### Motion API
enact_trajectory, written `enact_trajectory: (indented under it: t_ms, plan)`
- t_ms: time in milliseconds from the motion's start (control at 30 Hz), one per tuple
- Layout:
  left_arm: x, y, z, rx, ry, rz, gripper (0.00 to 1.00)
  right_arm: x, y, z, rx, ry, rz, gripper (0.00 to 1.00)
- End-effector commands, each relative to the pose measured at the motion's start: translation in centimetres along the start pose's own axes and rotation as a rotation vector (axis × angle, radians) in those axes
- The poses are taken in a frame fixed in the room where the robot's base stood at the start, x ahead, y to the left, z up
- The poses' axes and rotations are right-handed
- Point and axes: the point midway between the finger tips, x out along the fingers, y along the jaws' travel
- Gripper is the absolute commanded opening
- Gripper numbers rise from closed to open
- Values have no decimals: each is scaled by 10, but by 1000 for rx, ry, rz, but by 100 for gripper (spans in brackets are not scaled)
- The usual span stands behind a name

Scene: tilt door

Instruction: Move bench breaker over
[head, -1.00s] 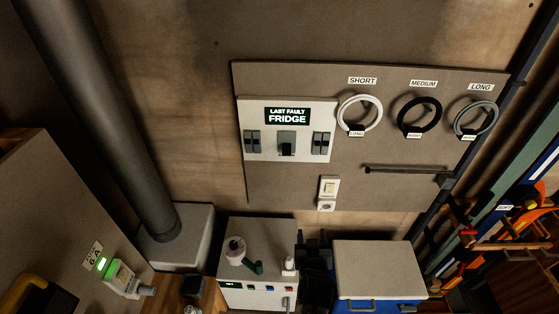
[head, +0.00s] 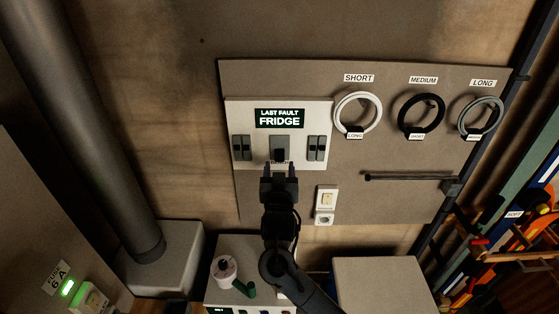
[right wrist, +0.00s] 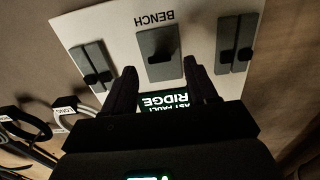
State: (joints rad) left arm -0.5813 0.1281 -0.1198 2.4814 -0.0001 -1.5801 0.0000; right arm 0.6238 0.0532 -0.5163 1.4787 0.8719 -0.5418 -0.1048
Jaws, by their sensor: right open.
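The bench breaker is the wide grey switch (head: 280,146) in the middle of the white panel (head: 242,115). In the right wrist view the breaker (right wrist: 158,45) appears upside down with the label BENCH beside it. Its toggle is a dark block, partly hidden by my gripper in the head view. My right gripper (head: 279,170) is open and empty, just in front of the breaker's lower part. In the right wrist view the fingertips (right wrist: 158,68) are spread on either side of the breaker's near end; I cannot tell whether they touch it. My left gripper is not in view.
Narrower paired switches (head: 240,148) (head: 316,148) flank the breaker. A LAST FAULT FRIDGE display (head: 279,118) sits above it. Cable coils (head: 357,113) hang at right, and a dark rod (head: 410,177) and a socket (head: 326,198) are below.

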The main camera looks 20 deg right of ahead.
Motion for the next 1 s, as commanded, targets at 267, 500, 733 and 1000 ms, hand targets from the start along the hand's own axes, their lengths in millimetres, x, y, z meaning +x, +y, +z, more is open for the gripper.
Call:
enact_trajectory:
  t_ms: [267, 500, 733, 1000]
  plan:
    - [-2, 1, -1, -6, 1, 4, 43, 36, 0, -1, -2, 1, 1, 57]
    - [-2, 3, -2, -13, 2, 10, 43, 46, 0, 0, 0, -1, 0, 57]
    - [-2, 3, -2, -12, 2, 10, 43, 47, 0, 0, 0, -1, 0, 57]
    - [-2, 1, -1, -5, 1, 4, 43, 47, 0, 0, 0, -1, 0, 21]
